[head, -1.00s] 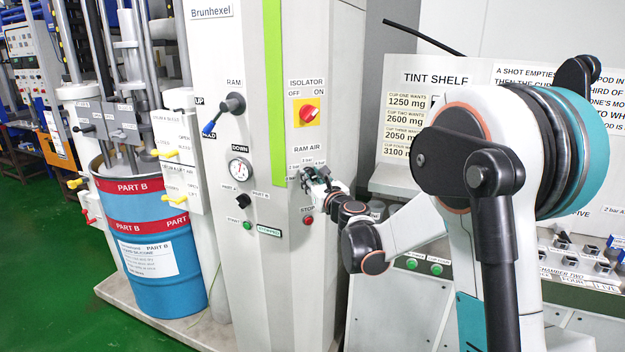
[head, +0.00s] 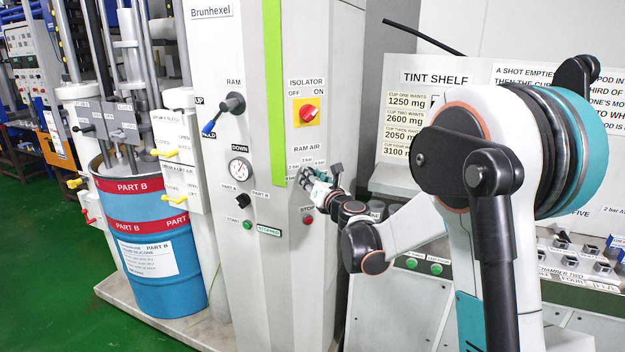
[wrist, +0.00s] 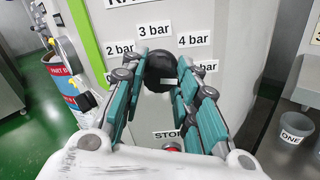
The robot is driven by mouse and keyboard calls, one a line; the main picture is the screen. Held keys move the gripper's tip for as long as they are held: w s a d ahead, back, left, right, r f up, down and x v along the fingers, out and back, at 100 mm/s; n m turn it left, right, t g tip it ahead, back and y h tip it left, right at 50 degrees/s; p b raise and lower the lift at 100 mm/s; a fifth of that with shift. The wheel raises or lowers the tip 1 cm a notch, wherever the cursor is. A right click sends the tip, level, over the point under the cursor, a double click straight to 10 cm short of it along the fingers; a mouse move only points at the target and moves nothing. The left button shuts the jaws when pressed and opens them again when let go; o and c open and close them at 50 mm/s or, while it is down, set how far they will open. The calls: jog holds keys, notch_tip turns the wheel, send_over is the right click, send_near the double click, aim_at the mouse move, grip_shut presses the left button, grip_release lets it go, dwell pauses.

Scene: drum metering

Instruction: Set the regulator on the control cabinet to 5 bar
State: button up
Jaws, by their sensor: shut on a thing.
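The regulator is a round black knob (wrist: 159,72) on the pale control cabinet (head: 235,70), under the RAM AIR label (head: 307,148). In the wrist view, labels 2 bar (wrist: 120,49), 3 bar (wrist: 154,31) and 4 bar (wrist: 195,40) surround it. Another bar label at the right is partly hidden by a finger. My gripper (wrist: 161,65) is shut on the knob, with one teal finger on each side. A small pale mark shows low on the knob's right, but its exact setting is unclear. In the head view, my gripper (head: 312,180) hides the knob.
A red STOP button (head: 308,220) sits just below my gripper. The isolator switch (head: 308,113) is above. A dial gauge (head: 240,170), black selector (head: 242,200) and ram lever (head: 232,103) are on the left face. A grey cup (wrist: 296,127) stands at the right.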

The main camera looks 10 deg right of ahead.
jog(key=o, duration=1.1)
jog(key=shift+c, duration=0.2)
jog(key=s+d, duration=0.2)
jog(key=s, duration=0.9)
jog(key=shift+s, duration=0.4)
jog(key=s+a+r+n+g+y, duration=0.1)
jog(key=s+a+n+g, duration=0.25)
jog(key=s+n, duration=0.6)
jog(key=s+a+n+g+y, duration=0.15)
jog(key=s+a+n, duration=0.4)
jog(key=n, duration=0.65)
jog(key=s+d+f+n+g+h, duration=0.2)
jog(key=s+d+f+n+g, duration=0.1)
jog(key=s+n, duration=0.5)
jog(key=s+d+f+n+g+h, duration=0.2)
jog(key=s+d+f+n+h, duration=0.1)
jog(key=s+n, duration=0.6)
jog(key=s+d+f, duration=0.1)
jog(key=s, duration=0.2)
jog(key=shift+f+g, duration=0.15)
jog(key=shift+g, duration=0.25)
